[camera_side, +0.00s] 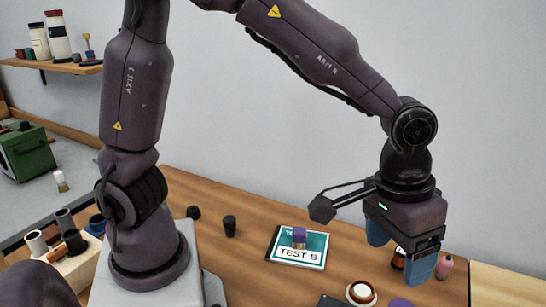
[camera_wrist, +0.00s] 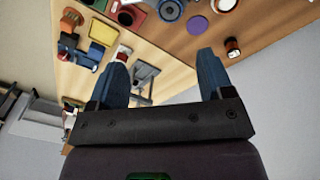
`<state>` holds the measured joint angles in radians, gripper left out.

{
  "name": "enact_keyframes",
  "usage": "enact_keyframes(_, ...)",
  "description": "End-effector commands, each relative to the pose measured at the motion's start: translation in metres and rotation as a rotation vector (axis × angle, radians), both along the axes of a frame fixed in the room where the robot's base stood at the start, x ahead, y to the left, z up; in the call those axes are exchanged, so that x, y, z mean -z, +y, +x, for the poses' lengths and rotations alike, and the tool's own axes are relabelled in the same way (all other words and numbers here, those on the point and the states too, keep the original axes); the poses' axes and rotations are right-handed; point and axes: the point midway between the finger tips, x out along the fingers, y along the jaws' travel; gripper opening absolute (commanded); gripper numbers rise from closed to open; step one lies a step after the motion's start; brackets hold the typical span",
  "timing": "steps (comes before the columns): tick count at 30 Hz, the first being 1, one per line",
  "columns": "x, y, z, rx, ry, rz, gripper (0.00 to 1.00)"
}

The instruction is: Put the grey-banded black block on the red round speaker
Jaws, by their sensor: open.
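My gripper (camera_side: 398,252) is open, with two blue fingers pointing down over the right part of the wooden table. In the wrist view my gripper (camera_wrist: 164,62) shows wide-spread fingers with nothing held between them. I cannot clearly make out a grey-banded black block; a small dark piece (camera_side: 194,212) and a dark cup-like piece (camera_side: 230,226) stand at the table's left, and no grey band is legible on them.
A brown jar (camera_side: 398,259) shows behind the fingers.

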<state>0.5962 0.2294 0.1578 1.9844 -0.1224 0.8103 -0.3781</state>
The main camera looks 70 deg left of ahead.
Motion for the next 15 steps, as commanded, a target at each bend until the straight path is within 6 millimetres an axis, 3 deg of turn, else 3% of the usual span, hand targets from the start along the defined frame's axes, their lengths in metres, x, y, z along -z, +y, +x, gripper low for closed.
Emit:
enact_keyframes(1, -0.023, 0.024, -0.006, -0.011, -0.039, -0.022, 0.74)
enact_keyframes(6, -0.071, 0.087, -0.04, -0.009, -0.16, -0.038, 0.74)
enact_keyframes(10, -0.092, 0.126, -0.075, -0.009, -0.258, -0.01, 0.74)
enact_keyframes(15, -0.101, 0.158, -0.113, -0.012, -0.355, 0.053, 0.74)
